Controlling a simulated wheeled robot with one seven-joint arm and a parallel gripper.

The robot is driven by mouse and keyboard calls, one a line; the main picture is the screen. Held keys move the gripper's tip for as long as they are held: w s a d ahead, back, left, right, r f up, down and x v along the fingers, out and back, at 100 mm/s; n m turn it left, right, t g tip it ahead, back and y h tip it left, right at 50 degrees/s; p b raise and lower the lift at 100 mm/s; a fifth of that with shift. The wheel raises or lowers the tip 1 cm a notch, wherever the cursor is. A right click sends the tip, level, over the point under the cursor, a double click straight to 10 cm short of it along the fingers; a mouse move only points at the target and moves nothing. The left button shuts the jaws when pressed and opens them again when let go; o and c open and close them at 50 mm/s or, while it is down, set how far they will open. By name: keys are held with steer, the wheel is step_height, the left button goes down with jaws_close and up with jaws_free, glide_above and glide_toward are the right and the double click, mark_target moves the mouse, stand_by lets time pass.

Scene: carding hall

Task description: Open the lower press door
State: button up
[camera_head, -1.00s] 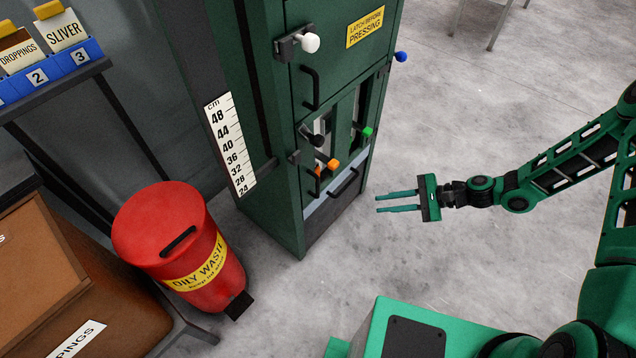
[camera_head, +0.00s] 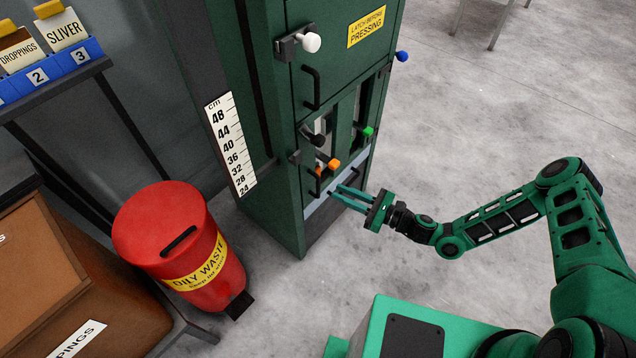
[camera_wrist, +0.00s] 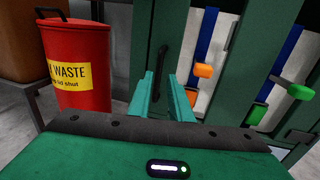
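The green press (camera_head: 275,150) stands at the picture's centre in the head view. Its lower door, with a black-knobbed latch (camera_head: 317,140) and an upright black handle (camera_head: 318,180), looks shut. My gripper (camera_head: 335,191) is open and empty, in front of the lower part of the press. I cannot tell whether a fingertip touches the handle. The latch's exact position is too small to judge.
The upper door has a white-knobbed latch (camera_head: 311,42) and a black handle (camera_head: 312,89). Orange (camera_head: 333,164) and green (camera_head: 368,131) knobs are right of the lower handle. A red waste bin (camera_head: 165,230) stands left of the press.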

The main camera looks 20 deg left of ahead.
mark_target(319, 183)
steer(key=a, duration=0.3)
steer(key=w+a, duration=0.1)
steer(key=a, duration=0.4)
steer(key=shift+w+a, duration=0.4)
jaws_close()
